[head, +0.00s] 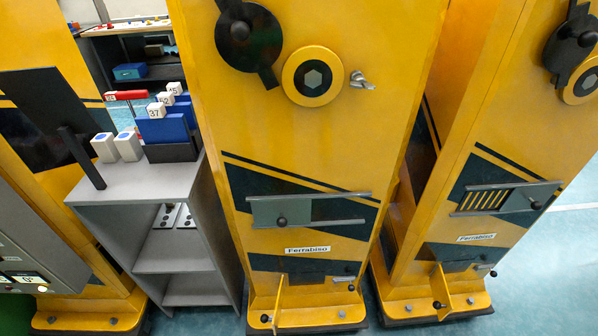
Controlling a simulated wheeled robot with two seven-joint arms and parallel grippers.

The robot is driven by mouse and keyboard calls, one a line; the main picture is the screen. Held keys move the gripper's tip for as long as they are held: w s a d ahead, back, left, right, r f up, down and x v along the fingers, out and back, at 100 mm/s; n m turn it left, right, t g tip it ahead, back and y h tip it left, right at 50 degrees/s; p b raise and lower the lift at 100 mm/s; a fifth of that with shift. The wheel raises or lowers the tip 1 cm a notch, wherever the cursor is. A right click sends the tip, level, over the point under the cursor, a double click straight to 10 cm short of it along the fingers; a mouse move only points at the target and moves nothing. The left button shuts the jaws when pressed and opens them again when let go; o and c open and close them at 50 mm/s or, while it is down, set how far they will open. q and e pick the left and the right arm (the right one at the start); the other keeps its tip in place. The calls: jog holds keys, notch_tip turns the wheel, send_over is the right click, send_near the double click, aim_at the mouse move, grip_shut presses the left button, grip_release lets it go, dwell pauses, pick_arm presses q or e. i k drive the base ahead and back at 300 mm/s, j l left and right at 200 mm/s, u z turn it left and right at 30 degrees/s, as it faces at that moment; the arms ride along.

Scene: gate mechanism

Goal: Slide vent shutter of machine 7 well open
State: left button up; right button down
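Two yellow machines bear "Ferrabiso" labels; no machine number is readable, so I cannot tell which is machine 7. On the middle machine (330,150), a grey vent shutter (265,211) sits between two horizontal rails. Its dark knob (281,220) is toward the left, and no vent slots show. On the right machine (488,150), a similar shutter (519,200) sits at the right of its rails, with its knob (536,205) at the right end. Yellow-and-dark slots (484,200) show to its left. Neither of my grippers is in view.
A grey shelf unit (150,185) holds white blocks (128,145) and a blue rack (165,127) with numbered tags. Below the vents, yellow plates (279,303) jut forward from the machine bases. Teal floor is clear at the right (560,260).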

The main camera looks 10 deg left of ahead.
aim_at(282, 214)
jog(key=k+j+z, duration=0.15)
jog(key=j, duration=0.25)
jog(key=k+j+z, duration=0.15)
jog(key=j, duration=0.3)
jog(key=j+z, duration=0.15)
jog(key=j, duration=0.2)
jog(key=k+j+z, duration=0.15)
jog(key=j, duration=0.25)
jog(key=k, duration=0.1)
